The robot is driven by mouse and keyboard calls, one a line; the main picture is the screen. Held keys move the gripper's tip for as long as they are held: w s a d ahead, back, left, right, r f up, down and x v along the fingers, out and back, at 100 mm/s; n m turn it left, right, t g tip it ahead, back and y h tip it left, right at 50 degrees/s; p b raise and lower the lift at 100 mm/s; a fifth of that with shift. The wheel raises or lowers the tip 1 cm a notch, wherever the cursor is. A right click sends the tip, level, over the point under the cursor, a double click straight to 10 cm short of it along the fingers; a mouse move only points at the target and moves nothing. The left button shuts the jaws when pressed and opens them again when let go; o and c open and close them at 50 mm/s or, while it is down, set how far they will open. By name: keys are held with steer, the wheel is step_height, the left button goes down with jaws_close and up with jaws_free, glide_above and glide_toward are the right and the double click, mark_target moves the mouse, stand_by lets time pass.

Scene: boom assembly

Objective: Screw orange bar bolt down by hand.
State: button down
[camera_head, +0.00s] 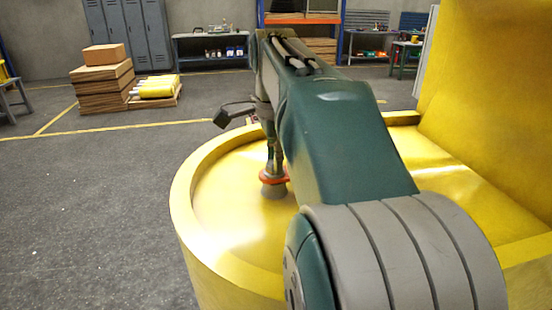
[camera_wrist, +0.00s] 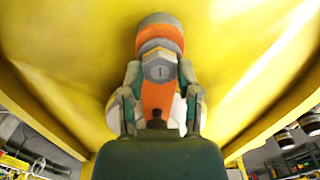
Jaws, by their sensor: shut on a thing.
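The orange bar (camera_wrist: 157,96) lies below my gripper in the wrist view, running up the picture to a grey round boss (camera_wrist: 160,22). A grey hex-headed bolt (camera_wrist: 159,70) with a dark slot sits on the bar. My gripper (camera_wrist: 159,76) has one finger on each side of the bolt head and is shut on it. In the head view my gripper (camera_head: 273,168) points down at the orange bar (camera_head: 284,179), above a grey round base (camera_head: 273,192). The bolt itself is too small to make out there, and its depth is hidden.
The yellow boom part (camera_head: 225,215) has a raised curved rim around its flat floor. A tall yellow wall (camera_head: 490,90) stands at the right. Stacked boxes (camera_head: 103,80), lockers (camera_head: 128,35) and shelves are far behind. Grey floor at the left is open.

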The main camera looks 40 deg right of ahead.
mark_target(272, 163)
steer(key=shift+w+a+r+m, duration=0.1)
steer(key=shift+r+m, duration=0.05)
steer(key=shift+m, duration=0.15)
stand_by(0.4)
steer(key=shift+c, duration=1.8)
jaws_free()
steer(key=shift+o, duration=0.2)
steer(key=shift+a, duration=0.1)
steer(key=shift+r, duration=0.3)
step_height(272, 163, up, 7)
steer(key=shift+f, duration=0.15)
